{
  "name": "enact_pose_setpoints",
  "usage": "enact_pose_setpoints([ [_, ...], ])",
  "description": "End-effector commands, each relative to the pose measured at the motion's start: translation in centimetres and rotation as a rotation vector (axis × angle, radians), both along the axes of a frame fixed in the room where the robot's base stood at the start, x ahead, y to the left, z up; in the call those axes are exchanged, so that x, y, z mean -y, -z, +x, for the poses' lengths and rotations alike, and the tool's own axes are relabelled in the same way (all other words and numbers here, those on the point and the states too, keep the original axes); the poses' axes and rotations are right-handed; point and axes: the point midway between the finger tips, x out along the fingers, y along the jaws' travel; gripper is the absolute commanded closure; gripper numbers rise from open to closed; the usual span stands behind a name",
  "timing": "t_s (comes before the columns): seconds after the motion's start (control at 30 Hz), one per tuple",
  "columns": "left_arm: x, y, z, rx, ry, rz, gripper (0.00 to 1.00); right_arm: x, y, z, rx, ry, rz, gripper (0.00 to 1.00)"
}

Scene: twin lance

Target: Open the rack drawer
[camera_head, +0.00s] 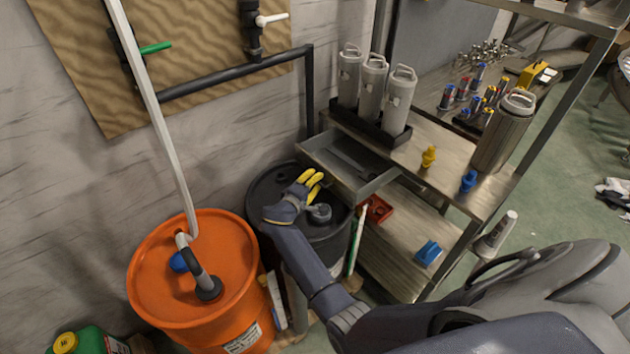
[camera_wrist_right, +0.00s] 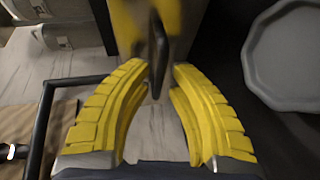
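The rack drawer (camera_head: 347,163) is a shallow grey tray. My right gripper (camera_head: 313,183), with yellow fingers, is just below and left of the drawer's front, over the black barrel. In the right wrist view the right gripper (camera_wrist_right: 158,80) is open, its fingers spread apart. A dark upright bar (camera_wrist_right: 158,52), apparently the drawer handle, shows between the fingertips against a yellowish surface. Contact cannot be told. My left gripper is not in view.
The black barrel (camera_head: 268,193) stands below the gripper, with an orange barrel (camera_head: 150,285) to its left. Grey canisters (camera_head: 373,88) stand in a holder above the drawer. A black pipe (camera_head: 235,72) runs along the wall. A red bin (camera_head: 377,210) lies on the lower shelf.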

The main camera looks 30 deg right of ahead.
Motion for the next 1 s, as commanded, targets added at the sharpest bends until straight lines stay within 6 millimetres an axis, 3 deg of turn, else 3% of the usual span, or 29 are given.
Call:
enact_pose_setpoints([
  [0.1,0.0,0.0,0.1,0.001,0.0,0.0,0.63,0.1,0.0,-0.1,-0.001,0.002,-0.001,0.69],
  [0.37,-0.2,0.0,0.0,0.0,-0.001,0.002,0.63,0.2,-0.2,-0.1,-0.001,0.004,-0.002,0.69],
  [0.67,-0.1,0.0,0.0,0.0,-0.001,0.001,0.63,0.1,-3.8,0.0,0.005,0.004,-0.003,0.69],
  [0.7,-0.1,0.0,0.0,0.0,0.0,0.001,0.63,0.1,-4.6,0.0,0.006,0.004,-0.003,0.68],
  [0.83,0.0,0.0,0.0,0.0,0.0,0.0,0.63,0.2,-6.9,0.1,0.009,0.006,-0.006,0.36],
  [0.87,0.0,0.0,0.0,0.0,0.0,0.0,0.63,0.2,-7.4,0.1,0.009,0.006,-0.008,0.34],
  [0.9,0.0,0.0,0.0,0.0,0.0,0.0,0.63,0.2,-7.9,0.1,0.009,0.006,-0.008,0.59],
  [0.93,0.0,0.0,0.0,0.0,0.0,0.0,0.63,0.2,-8.3,0.1,0.009,0.006,-0.007,0.69],
  [1.0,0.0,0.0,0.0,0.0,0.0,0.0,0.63,0.2,-8.9,0.1,0.006,0.004,-0.005,0.69],
])
